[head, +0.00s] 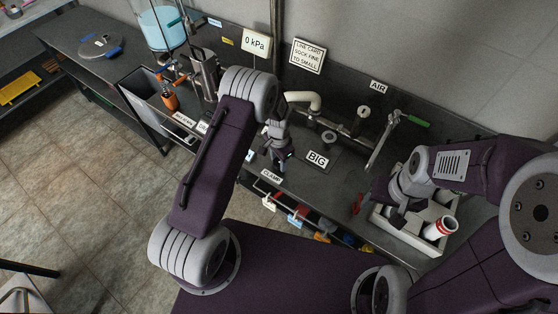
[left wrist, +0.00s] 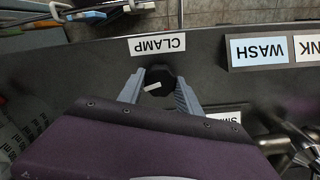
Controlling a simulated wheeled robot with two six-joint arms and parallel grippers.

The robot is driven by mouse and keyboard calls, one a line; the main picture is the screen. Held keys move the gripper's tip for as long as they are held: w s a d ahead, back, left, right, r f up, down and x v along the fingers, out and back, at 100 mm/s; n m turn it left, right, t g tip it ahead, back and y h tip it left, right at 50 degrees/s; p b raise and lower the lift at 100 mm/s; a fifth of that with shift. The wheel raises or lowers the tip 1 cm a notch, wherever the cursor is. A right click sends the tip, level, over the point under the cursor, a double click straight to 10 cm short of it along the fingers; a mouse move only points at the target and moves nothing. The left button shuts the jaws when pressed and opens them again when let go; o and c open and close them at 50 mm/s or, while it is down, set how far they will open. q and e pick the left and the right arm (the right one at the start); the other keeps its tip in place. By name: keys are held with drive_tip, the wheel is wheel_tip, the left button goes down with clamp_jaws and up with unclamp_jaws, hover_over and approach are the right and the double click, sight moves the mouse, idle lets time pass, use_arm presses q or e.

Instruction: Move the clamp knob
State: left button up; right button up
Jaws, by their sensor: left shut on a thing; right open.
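The clamp knob (left wrist: 158,84) is a dark round knob with a white pointer bar, in the left wrist view. It sits on the dark bench panel just beside the CLAMP label (left wrist: 157,44). My left gripper (left wrist: 157,92) has one finger on each side of the knob and is shut on it. In the head view my left gripper (head: 280,157) is down at the panel behind the CLAMP label (head: 271,176), and it hides the knob there. My right gripper (head: 386,200) is open above the pale tray at the right, its fingers partly hidden.
A BIG label (head: 317,159) and pipe fittings (head: 329,137) lie right of my left gripper. A green-handled lever (head: 415,121) stands further right. The pale tray (head: 412,240) holds a red-and-white can (head: 440,228). Coloured tags (head: 295,215) hang along the bench's front edge.

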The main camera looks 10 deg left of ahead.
sight(279, 162)
use_arm(q)
drive_tip(key=shift+w, duration=0.1)
drive_tip(key=o, duration=1.4)
drive_tip(key=shift+c, duration=0.2)
wheel_tip(279, 162, up, 9)
drive_tip(key=shift+r+b, duration=0.1)
drive_tip(key=shift+b, duration=0.35)
